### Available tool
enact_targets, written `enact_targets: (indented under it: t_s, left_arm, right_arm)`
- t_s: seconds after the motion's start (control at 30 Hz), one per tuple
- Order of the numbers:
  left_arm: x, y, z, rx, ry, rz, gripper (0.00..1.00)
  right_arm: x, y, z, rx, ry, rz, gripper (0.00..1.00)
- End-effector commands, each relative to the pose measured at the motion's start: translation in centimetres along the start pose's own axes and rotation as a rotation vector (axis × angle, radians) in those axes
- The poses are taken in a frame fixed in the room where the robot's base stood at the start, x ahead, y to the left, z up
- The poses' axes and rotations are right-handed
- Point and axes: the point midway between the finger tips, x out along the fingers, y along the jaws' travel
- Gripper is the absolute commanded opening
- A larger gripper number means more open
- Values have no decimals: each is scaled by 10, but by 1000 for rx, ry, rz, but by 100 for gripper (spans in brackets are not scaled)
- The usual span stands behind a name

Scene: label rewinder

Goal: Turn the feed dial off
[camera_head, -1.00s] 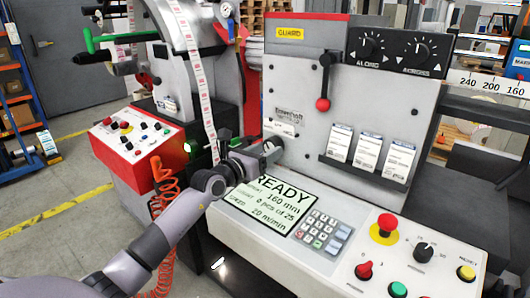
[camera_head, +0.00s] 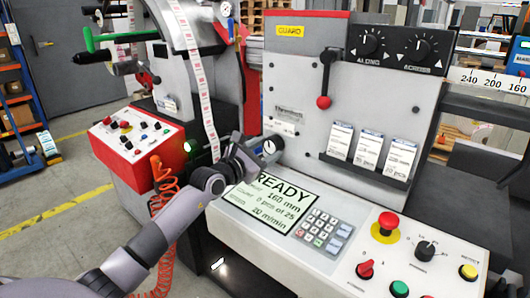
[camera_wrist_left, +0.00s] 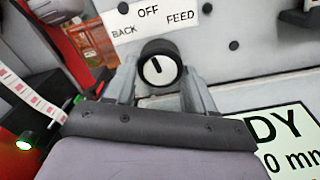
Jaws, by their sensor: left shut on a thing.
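The feed dial (camera_wrist_left: 160,72) is a round knob with a black rim, a white face and a dark pointer mark. In the left wrist view it sits below a white label (camera_wrist_left: 150,20) reading BACK, OFF and FEED. The pointer mark points up and slightly left, towards OFF. My left gripper (camera_wrist_left: 160,88) is shut on the dial, one finger on each side of it. In the head view my left gripper (camera_head: 257,146) reaches the dial (camera_head: 269,146) at the lower left of the grey panel. My right gripper is not in view.
Below the dial are the READY display (camera_head: 272,204) and a keypad (camera_head: 323,228). A red emergency button (camera_head: 388,222) and other knobs are to the right. A red control box (camera_head: 135,140) and the paper label strip (camera_head: 200,80) are left of my wrist.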

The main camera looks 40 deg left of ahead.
Motion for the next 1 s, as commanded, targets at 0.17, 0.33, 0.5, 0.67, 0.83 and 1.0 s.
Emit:
enact_targets:
  t_s: [0.17,0.33,0.5,0.67,0.83,1.0]
  left_arm:
    - [0,0,-1,94,0,0,24]
    - [0,0,0,146,0,-1,24]
    - [0,0,0,169,0,-1,24]
    - [0,0,0,172,0,-1,24]
    - [0,0,0,171,1,-1,24]
    - [0,0,0,170,1,-1,80]
  right_arm:
    - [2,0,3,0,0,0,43]
    - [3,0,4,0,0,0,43]
    - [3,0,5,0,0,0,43]
    - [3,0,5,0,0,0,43]
    - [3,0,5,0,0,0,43]
    - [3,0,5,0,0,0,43]
